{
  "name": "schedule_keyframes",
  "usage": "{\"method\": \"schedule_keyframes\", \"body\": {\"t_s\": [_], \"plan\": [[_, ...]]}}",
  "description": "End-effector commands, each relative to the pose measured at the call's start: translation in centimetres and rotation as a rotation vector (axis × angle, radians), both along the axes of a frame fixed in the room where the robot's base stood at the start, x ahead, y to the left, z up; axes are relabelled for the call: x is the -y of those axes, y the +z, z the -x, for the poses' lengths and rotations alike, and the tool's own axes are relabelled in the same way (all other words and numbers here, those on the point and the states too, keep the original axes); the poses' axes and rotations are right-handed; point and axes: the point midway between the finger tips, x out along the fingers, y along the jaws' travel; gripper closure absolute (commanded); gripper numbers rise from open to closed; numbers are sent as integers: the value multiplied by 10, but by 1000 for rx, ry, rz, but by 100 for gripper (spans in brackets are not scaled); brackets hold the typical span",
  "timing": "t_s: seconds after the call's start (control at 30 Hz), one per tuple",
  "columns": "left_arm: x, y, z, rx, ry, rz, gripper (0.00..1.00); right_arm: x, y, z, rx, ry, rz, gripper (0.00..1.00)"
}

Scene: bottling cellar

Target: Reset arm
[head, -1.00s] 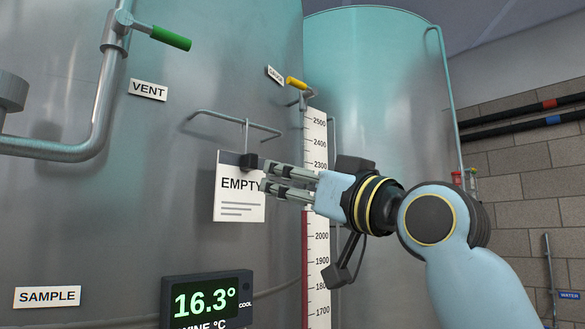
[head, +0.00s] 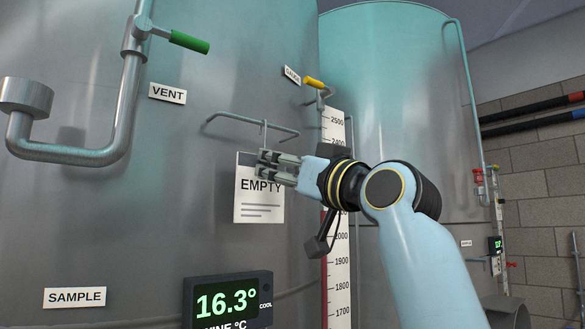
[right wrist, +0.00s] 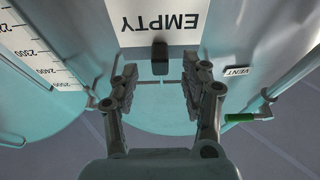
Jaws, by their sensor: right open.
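My right gripper (head: 280,167) is in front of the near steel tank, at the top of a white EMPTY sign (head: 260,205). The sign hangs below a thin bracket rail (head: 250,122) on the tank. In the right wrist view the gripper (right wrist: 161,78) has its two fingers spread apart with nothing between them. A small black block (right wrist: 160,58) at the sign's edge lies just beyond the fingertips. Whether a finger touches the sign is unclear. My left gripper is not in view.
The near tank carries a pipe with a green-handled valve (head: 188,41), a yellow-handled valve (head: 314,82), a temperature display (head: 228,301) and a level scale (head: 337,265). A second tank (head: 395,75) stands behind my right arm. A block wall is at the right.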

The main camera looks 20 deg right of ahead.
Motion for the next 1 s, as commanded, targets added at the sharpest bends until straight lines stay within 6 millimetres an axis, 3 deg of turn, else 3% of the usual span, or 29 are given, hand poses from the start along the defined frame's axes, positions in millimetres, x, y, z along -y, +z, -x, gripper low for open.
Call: {"method": "schedule_keyframes", "body": {"t_s": [0.33,1.0], "plan": [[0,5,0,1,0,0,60,-8,8,-20,0,0,0,54],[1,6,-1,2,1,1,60,-10,9,-26,-1,0,0,54]]}}
